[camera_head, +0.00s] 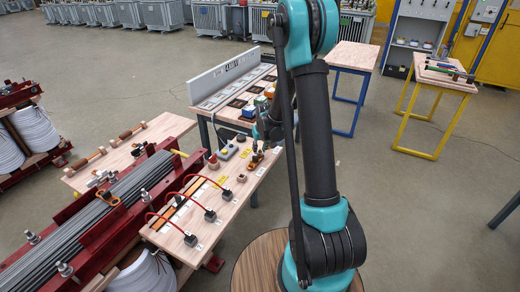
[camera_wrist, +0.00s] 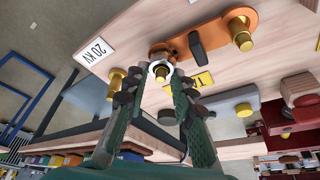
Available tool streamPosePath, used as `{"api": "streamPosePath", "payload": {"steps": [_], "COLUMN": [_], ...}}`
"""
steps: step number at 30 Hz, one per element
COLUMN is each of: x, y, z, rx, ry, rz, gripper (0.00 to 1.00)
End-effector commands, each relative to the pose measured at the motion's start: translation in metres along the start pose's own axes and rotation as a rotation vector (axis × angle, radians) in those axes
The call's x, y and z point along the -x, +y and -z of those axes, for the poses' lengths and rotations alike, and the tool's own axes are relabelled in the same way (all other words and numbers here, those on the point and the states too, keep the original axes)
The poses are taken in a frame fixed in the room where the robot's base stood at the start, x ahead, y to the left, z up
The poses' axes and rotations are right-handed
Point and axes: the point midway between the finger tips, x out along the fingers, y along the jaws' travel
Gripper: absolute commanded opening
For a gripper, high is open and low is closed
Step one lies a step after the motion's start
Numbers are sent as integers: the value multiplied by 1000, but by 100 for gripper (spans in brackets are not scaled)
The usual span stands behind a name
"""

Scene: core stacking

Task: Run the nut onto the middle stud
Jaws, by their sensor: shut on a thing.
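In the wrist view a pale ring-shaped nut (camera_wrist: 160,70) sits between the tips of my gripper (camera_wrist: 160,84), which is shut on it. Brass shows through and just below the ring; I cannot tell whether the nut is around that stud or only in front of it. Other brass studs show at the left (camera_wrist: 116,80), at the upper right on an orange-brown plate (camera_wrist: 205,37), and at the lower right on a grey bar (camera_wrist: 243,109). In the head view my gripper (camera_head: 264,128) is over the far part of the wooden bench (camera_head: 225,200); the nut is too small to see there.
A yellow label (camera_wrist: 203,80) and a white "20 KV" label (camera_wrist: 95,50) lie near the studs. Black clamps with red cables (camera_head: 190,240) stand on the bench's near part. A red-framed core stack (camera_head: 100,220) is at the left.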

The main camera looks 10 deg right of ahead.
Motion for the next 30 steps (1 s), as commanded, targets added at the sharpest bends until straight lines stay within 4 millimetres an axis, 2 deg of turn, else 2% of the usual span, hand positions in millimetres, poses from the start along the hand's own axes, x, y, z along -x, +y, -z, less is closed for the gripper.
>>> {"api": "streamPosePath", "payload": {"steps": [5,16,25,30], "x": [0,0,0,0], "y": [0,0,-1,0], "z": [0,0,0,0], "rx": [-92,-124,-395,-473], "ry": [0,-1,0,-1], "rz": [-34,-45,-145,-173], "gripper": [0,0,0,0]}}
